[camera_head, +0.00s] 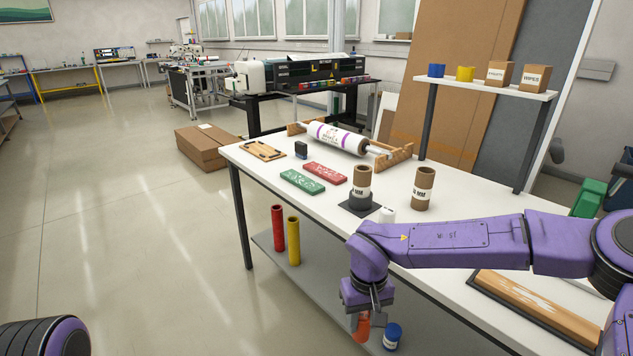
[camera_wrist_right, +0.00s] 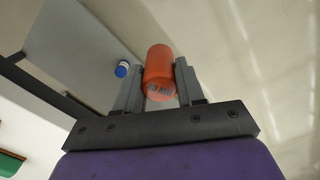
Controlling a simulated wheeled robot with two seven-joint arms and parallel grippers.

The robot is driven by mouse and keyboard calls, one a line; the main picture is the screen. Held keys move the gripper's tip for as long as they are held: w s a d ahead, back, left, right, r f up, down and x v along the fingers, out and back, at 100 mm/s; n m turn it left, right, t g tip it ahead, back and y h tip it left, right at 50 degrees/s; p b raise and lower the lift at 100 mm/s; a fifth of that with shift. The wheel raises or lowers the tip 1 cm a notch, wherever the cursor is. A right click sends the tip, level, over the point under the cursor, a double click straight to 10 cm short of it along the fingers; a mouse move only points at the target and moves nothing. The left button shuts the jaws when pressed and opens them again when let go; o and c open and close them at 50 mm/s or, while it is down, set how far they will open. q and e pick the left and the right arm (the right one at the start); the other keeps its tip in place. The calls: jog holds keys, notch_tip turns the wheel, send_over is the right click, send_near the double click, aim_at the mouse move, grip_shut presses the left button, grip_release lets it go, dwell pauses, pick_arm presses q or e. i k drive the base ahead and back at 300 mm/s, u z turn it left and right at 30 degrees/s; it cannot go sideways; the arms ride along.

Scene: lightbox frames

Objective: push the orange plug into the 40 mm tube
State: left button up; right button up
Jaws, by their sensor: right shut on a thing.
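The orange plug (camera_head: 361,329) is held in my right gripper (camera_head: 366,304), in front of the table's near edge and below the tabletop. In the right wrist view, the orange plug (camera_wrist_right: 159,66) sits between both fingers, with a dark label whose number I cannot read surely. Two brown cardboard tubes stand upright on the table. One tube (camera_head: 362,176) stands in a dark holder (camera_head: 358,205); the other tube (camera_head: 424,182) stands to its right with a white label. Both labels end in MM; their numbers are unclear. My left gripper is out of view.
Red and yellow tubes and a blue-topped can (camera_head: 393,335) stand lower down. Open floor lies left.

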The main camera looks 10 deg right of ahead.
aim_at(361, 185)
jog(key=u, duration=0.75)
jog(key=i, duration=0.95)
jog(key=z, duration=0.65)
